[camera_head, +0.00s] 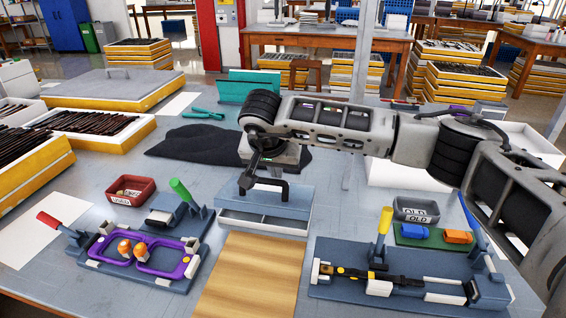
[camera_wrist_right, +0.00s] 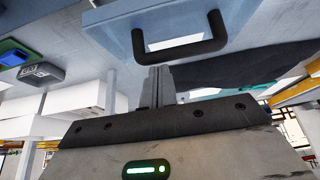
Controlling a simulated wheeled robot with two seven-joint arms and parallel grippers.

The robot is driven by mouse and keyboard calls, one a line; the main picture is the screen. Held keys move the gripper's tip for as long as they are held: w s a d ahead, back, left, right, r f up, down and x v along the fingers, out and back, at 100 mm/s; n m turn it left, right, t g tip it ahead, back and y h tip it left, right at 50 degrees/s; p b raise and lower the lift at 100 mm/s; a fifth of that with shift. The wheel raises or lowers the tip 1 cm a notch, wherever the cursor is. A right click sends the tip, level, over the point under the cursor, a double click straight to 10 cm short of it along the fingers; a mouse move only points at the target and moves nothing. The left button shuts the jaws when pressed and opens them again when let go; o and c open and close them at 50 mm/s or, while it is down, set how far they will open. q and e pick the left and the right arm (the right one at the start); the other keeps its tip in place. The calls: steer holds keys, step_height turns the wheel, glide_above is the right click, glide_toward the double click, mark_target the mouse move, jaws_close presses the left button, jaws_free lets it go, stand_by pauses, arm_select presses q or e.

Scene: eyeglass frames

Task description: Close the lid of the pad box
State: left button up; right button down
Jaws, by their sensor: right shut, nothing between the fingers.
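The pad box (camera_head: 262,222) stands at the middle of the table behind a wooden board. Its blue-grey lid (camera_head: 299,197) has a black arched handle (camera_head: 284,190) and sits toward the back of the box. A pale strip of the box shows along the front below the lid. In the right wrist view the lid (camera_wrist_right: 110,30) and its handle (camera_wrist_right: 138,45) fill the upper part. My right gripper (camera_wrist_right: 160,70) is shut and empty, its fingertips close to the handle; I cannot tell whether they touch. In the head view my right gripper (camera_head: 274,171) is behind the handle. My left gripper is out of view.
A fixture with purple eyeglass frames (camera_head: 187,263) is at the left front, and another fixture (camera_head: 335,291) at the right front. A red bin (camera_head: 131,191) and a grey bin (camera_head: 416,209) stand nearby. A dark cloth (camera_head: 185,145) lies behind the box.

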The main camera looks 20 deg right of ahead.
mark_target(274, 203)
steer(key=shift+s+a+f+b, duration=0.3)
steer(key=shift+s+f+b, duration=0.15)
steer(key=shift+f, duration=0.2)
steer(key=shift+s+a+f+b, duration=0.3)
steer(key=shift+s+f+b, duration=0.1)
steer(key=shift+f, duration=0.2)
steer(key=shift+s, duration=0.15)
steer(key=shift+r, duration=0.15)
steer(key=r+p, duration=0.2)
steer(key=r, duration=0.1)
steer(key=r+p, duration=0.1)
steer(key=shift+w+d+r, duration=0.2)
steer(key=shift+w, duration=0.15)
steer(key=shift+s+a+f+b, duration=0.55)
steer(key=shift+s+f, duration=0.05)
steer(key=shift+s, duration=0.15)
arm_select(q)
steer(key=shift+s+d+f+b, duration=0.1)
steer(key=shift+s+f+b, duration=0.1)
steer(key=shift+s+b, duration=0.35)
arm_select(e)
steer(key=s+a, duration=0.4)
steer(key=s, duration=0.3)
steer(key=shift+a+f, duration=0.15)
steer(key=shift+f, duration=0.3)
